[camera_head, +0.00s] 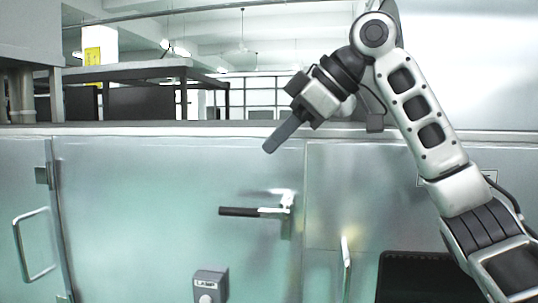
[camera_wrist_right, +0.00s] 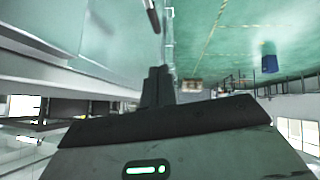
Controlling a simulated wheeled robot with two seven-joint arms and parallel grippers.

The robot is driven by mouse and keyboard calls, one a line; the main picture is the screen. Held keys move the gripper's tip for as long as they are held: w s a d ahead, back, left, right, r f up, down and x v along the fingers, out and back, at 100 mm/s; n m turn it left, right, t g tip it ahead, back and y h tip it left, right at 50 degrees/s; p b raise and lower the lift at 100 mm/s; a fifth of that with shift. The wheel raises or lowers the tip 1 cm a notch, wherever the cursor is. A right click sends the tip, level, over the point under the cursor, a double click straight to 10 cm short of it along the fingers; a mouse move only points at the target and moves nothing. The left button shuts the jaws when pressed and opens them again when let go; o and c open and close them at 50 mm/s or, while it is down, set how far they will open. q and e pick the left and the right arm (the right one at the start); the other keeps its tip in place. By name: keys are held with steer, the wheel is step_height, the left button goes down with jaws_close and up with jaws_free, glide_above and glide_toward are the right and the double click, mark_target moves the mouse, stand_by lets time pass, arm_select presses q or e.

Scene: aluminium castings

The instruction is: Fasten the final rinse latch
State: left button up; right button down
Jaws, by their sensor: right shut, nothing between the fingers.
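The latch (camera_head: 240,211) is on the pale green-grey metal front in the head view. Its black grip lies about level and points left from a silvery mount (camera_head: 287,206) near a panel's right edge. My right gripper (camera_head: 270,147) is shut and empty, above the latch and apart from it, with its fingers slanting down to the left. In the right wrist view the shut fingers (camera_wrist_right: 156,75) show in the middle, and a dark rod (camera_wrist_right: 152,18), apparently the latch grip, is beyond them. My left gripper is in neither view.
A pull handle (camera_head: 22,250) is on the left panel. A small grey box (camera_head: 210,285) stands out below the latch. A light upright handle (camera_head: 346,262) and a black panel (camera_head: 418,280) are to the right. The space before the latch looks clear.

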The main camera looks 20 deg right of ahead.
glide_above(233, 208)
steer(key=s+d, duration=0.1)
steer(key=s, duration=0.1)
step_height(233, 208, down, 6)
steer(key=f, duration=0.1)
steer(key=f+p, duration=0.1)
steer(key=shift+d+f, duration=0.35)
steer(key=shift+d, duration=0.05)
steer(key=shift+w+f, duration=0.1)
steer(key=shift+f, duration=0.5)
steer(key=shift+d+f, duration=0.1)
